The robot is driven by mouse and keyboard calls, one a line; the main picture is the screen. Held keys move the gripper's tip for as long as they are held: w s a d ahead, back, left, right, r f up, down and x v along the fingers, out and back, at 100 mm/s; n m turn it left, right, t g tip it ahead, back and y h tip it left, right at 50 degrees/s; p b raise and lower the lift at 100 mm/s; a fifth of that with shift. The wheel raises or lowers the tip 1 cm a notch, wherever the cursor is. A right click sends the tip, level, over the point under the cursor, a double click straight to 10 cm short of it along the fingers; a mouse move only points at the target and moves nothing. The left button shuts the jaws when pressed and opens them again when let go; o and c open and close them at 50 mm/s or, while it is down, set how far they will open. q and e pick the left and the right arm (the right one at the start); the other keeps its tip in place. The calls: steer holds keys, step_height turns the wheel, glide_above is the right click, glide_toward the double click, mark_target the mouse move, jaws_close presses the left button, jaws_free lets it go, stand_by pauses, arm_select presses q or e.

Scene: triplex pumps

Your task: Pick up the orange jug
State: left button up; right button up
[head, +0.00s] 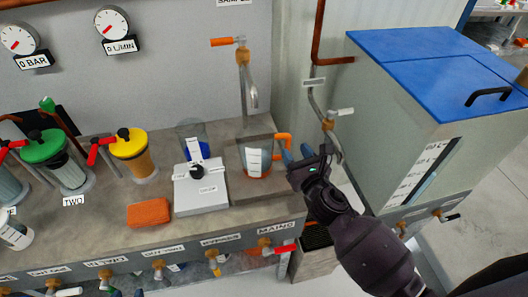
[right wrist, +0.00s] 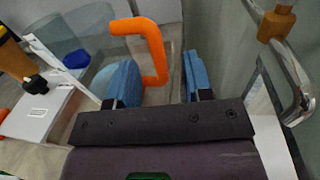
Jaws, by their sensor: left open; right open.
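The orange jug (head: 255,157) is a clear jug with an orange handle, a white label and some orange liquid low inside. It stands upright on the counter below the sampling tap. My right gripper (head: 296,157) is open at the jug's right side, by the handle. In the right wrist view the orange handle (right wrist: 153,48) reaches into the gap between the blue fingers (right wrist: 160,80), nearer the left finger; I cannot tell whether they touch.
A white scale (head: 200,192) stands left of the jug, with a clear beaker (head: 193,140) behind it. An orange sponge (head: 149,212) lies further left. A metal pipe with a tap (head: 328,125) hangs right of my right gripper. A blue-lidded cabinet (head: 440,70) stands at right.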

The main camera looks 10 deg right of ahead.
mark_target(289, 147)
steer(key=w, duration=0.3)
steer(key=w+a+f, duration=0.1)
steer(key=w, duration=0.1)
steer(key=shift+a+b, duration=0.1)
steer(key=shift+b, duration=0.25)
steer(key=shift+w+a+r, duration=0.1)
steer(key=shift+w, duration=0.45)
jaws_close()
